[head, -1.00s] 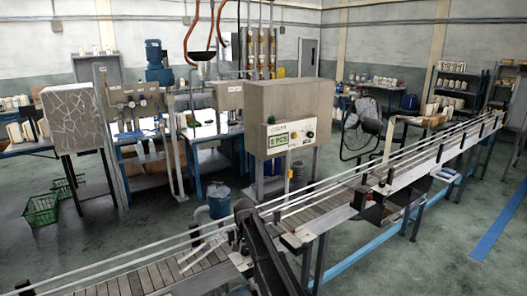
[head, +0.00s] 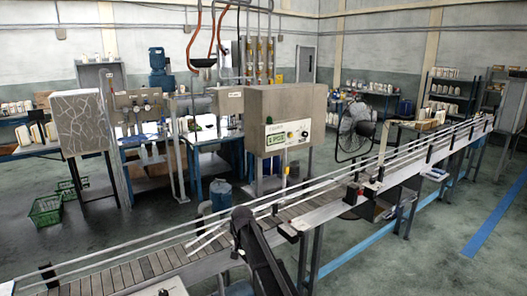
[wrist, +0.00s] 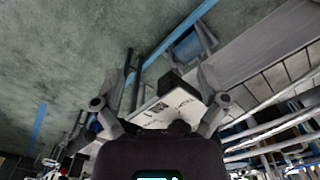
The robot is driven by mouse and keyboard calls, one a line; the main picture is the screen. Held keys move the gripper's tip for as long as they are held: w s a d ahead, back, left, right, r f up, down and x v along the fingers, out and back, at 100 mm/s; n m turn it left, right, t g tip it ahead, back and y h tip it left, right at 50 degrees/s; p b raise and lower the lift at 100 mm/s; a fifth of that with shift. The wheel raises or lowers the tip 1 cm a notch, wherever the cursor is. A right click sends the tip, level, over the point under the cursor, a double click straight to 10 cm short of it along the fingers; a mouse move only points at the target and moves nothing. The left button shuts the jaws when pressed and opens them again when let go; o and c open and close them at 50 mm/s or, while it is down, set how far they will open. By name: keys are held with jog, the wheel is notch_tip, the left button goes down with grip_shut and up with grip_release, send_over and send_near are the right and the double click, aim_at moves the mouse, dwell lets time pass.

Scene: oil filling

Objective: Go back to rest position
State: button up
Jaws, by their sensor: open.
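A white surface with a printed code and lettering (wrist: 165,112) lies behind and between the fingers. A dark block (wrist: 176,83) sits at its upper edge. I cannot tell what this white piece is, and no grip on it shows. My dark arm (head: 262,255) rises at the bottom middle of the head view, in front of the conveyor (head: 130,275); the gripper itself is not visible there.
The conveyor with rails runs from lower left to far right. A filling machine with a display (head: 289,140) stands behind it, with a blue drum (head: 220,195) nearby. A fan (head: 357,130), green baskets (head: 46,211) and shelves (head: 447,95) stand farther off. Floor at right is open.

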jog(key=s+d+n, duration=0.2)
jog(key=s+d, duration=2.2)
jog(key=s, duration=0.2)
jog(key=shift+s, duration=0.35)
jog(key=shift+f, duration=0.1)
dwell(0.9)
